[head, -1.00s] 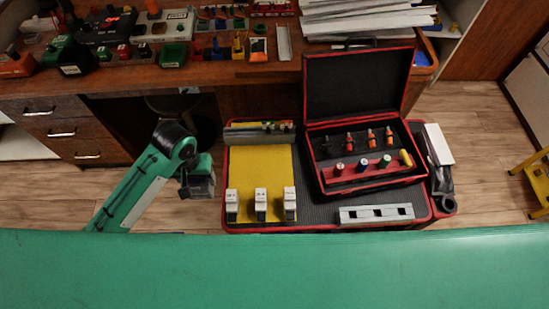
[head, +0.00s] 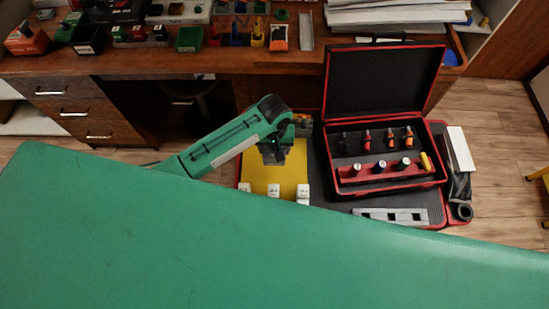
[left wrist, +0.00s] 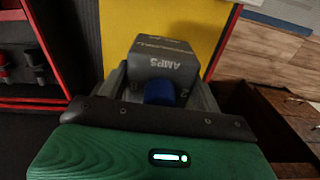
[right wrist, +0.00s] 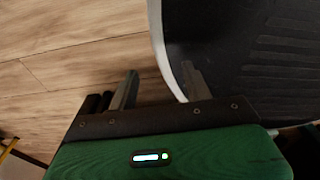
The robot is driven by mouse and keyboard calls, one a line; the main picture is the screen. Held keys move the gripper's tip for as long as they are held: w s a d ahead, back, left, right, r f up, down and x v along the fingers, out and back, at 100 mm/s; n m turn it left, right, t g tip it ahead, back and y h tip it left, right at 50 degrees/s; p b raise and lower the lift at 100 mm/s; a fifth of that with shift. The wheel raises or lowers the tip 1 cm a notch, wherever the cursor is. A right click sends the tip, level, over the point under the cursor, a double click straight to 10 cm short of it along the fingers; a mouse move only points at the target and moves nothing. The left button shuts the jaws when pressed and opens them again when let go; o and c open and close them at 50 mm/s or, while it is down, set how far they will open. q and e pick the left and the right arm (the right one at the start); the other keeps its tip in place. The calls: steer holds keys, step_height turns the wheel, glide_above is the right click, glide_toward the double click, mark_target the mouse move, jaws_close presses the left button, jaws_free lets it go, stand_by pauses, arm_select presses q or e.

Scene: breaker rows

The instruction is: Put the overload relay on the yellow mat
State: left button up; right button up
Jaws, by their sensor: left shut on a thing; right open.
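The overload relay (left wrist: 163,58) is a dark grey block marked AMPS with a blue knob. My left gripper (left wrist: 160,90) is shut on it. In the head view my left gripper (head: 272,158) hangs over the yellow mat (head: 258,179); the relay there is too dark to separate clearly. The yellow mat (left wrist: 115,22) also lies behind the relay in the left wrist view. Whether the relay touches the mat I cannot tell. My right gripper (right wrist: 158,88) is open and empty over the wooden floor, beside a dark rounded surface; it is not in the head view.
Several white modules, such as this one (head: 274,190), stand along the mat's near edge. A red-edged black case (head: 384,165) stands open to the right, with a grey slotted rail (head: 391,215) before it. My arm partly hides the mat's far end. A cluttered wooden desk (head: 215,62) lies beyond.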

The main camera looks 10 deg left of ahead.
mark_target(274, 160)
arm_select(q)
step_height(274, 160, down, 4)
steer(key=shift+f, duration=0.35)
step_height(274, 160, down, 4)
steer(key=shift+r, duration=0.15)
arm_select(e)
steer(key=shift+a+f, duration=0.1)
steer(key=shift+a, duration=0.3)
steer(key=shift+d, duration=0.2)
arm_select(q)
steer(key=o, duration=1.3)
arm_select(e)
steer(key=shift+w, duration=0.1)
arm_select(q)
step_height(274, 160, up, 12)
steer(key=shift+r, duration=0.1)
arm_select(e)
steer(key=shift+a, duration=0.2)
